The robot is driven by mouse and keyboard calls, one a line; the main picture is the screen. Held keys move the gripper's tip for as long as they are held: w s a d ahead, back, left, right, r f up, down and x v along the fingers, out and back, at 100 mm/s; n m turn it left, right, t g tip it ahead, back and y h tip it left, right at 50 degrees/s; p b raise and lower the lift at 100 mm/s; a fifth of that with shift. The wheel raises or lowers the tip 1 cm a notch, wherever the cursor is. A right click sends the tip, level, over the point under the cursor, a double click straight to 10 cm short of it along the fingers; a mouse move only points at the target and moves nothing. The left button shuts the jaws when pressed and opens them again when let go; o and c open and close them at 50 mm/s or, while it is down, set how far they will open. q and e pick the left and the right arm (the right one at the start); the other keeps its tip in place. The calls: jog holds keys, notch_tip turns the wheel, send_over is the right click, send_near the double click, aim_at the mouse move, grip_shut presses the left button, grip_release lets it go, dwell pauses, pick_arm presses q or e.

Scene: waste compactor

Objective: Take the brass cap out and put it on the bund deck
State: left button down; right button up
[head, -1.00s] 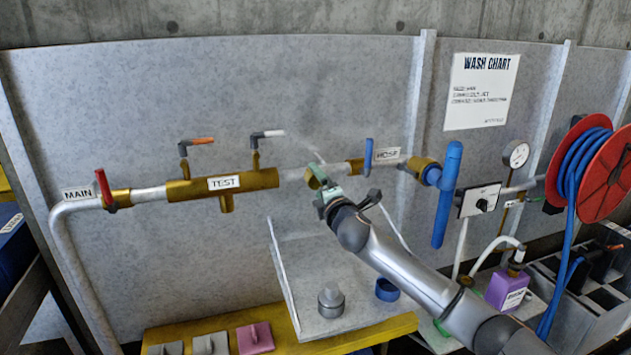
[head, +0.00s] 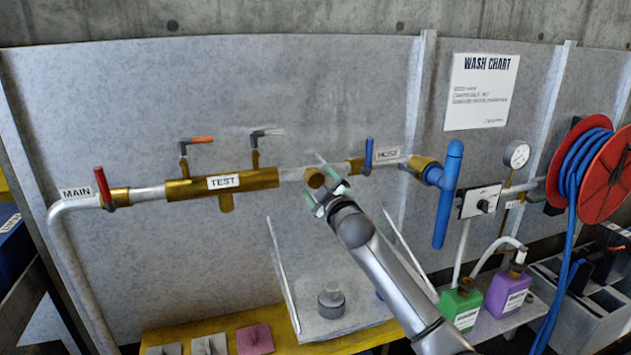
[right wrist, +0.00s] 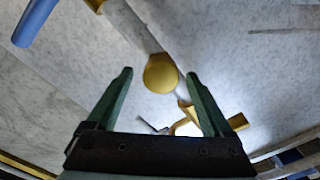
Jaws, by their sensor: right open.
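The brass cap (head: 315,177) is a round brass piece on the grey pipe run, between the TEST block and the HOSE valve. It also shows round and face-on in the right wrist view (right wrist: 161,73). My right gripper (head: 326,194) is open and empty just in front of the cap. In the right wrist view the cap lies between the two green fingertips (right wrist: 159,75), with a gap on each side; its depth relative to the tips is unclear. A grey tray-like deck (head: 352,326), probably the bund deck, lies below. My left gripper is not in view.
A grey stepped piece (head: 331,300) stands on the deck; a blue piece beside it is mostly hidden by my arm. A red-handled valve (head: 104,187) and a blue-handled valve (head: 369,156) flank the pipe run. Green (head: 460,306) and purple (head: 508,293) containers stand at right.

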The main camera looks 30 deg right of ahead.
jog(key=m, duration=0.4)
jog(key=shift+a, duration=0.1)
jog(key=m+p, duration=0.1)
jog(key=m, duration=0.2)
jog(key=shift+m, duration=1.2)
grip_shut()
jog(key=n, duration=0.5)
jog(key=n, duration=0.5)
